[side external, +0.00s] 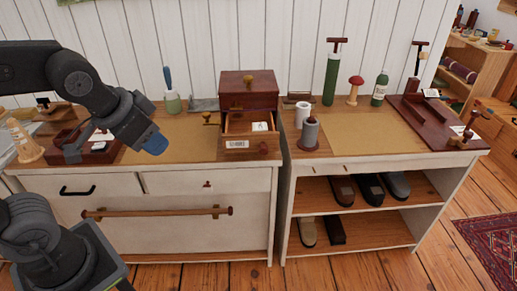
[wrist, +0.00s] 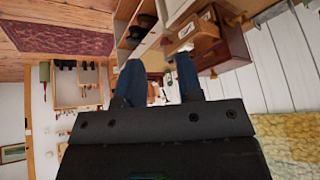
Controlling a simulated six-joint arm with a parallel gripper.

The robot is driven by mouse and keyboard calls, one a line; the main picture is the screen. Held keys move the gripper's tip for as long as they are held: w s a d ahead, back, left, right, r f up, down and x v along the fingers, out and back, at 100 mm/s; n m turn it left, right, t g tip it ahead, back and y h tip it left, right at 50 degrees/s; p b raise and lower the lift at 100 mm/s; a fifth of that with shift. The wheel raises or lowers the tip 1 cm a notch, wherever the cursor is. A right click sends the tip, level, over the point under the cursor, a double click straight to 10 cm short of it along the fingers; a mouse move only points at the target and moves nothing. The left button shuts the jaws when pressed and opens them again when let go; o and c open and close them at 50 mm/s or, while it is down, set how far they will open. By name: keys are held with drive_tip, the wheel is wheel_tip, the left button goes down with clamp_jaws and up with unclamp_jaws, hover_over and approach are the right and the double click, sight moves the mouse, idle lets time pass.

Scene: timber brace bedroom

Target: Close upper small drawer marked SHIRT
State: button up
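A small dark-red wooden drawer box (side external: 248,84) stands at the right end of the left cabinet top. A drawer (side external: 250,127) sticks out of its front, below a plain dark-red upper section. The drawer front has a pale label (side external: 237,144), too small to read, and a round dark knob (side external: 263,148). A white card shows inside the drawer. My gripper (side external: 155,145) hovers left of the box, apart from it. In the wrist view, the two blue fingers of my gripper (wrist: 159,80) are spread with nothing held. The box (wrist: 222,45) and its pulled-out drawer (wrist: 182,38) show beyond the fingers.
A brass knob on a peg (side external: 209,120) juts out left of the box. A dark-red tray (side external: 100,148) lies beneath my arm. A grey spool (side external: 309,133) and white roll (side external: 302,113) stand to the right. The cabinet top between my gripper and the box is clear.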

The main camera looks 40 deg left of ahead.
sight(258, 132)
drive_tip(key=w+f+m, duration=0.1)
drive_tip(key=w, duration=0.2)
drive_tip(key=w+d+f+m, duration=0.1)
drive_tip(key=w, duration=0.2)
drive_tip(key=w+f+m, duration=0.1)
drive_tip(key=w, duration=0.3)
drive_tip(key=shift+w+d+y, duration=0.1)
drive_tip(key=shift+d+y, duration=0.25)
drive_tip(key=shift+y, duration=0.05)
drive_tip(key=c, duration=0.4)
drive_tip(key=w+d+f+m, duration=0.1)
drive_tip(key=w+f, duration=0.1)
drive_tip(key=w, duration=0.1)
drive_tip(key=w+d+f+m+t, duration=0.1)
drive_tip(key=w+d+f, duration=0.1)
drive_tip(key=w+f, duration=0.1)
drive_tip(key=w+d+f+m, duration=0.2)
drive_tip(key=w, duration=0.1)
drive_tip(key=shift+f+h, duration=0.15)
drive_tip(key=shift+h, duration=0.15)
clamp_jaws()
drive_tip(key=shift+w+a+f, duration=0.6)
drive_tip(key=shift+w+f, duration=0.75)
drive_tip(key=shift+w, duration=0.05)
drive_tip(key=shift+w+a+f, duration=0.6)
drive_tip(key=shift+w+f, duration=0.75)
drive_tip(key=shift+w, duration=0.1)
drive_tip(key=shift+w+a+f, duration=0.6)
drive_tip(key=shift+w+f, duration=0.75)
drive_tip(key=shift+w, duration=0.05)
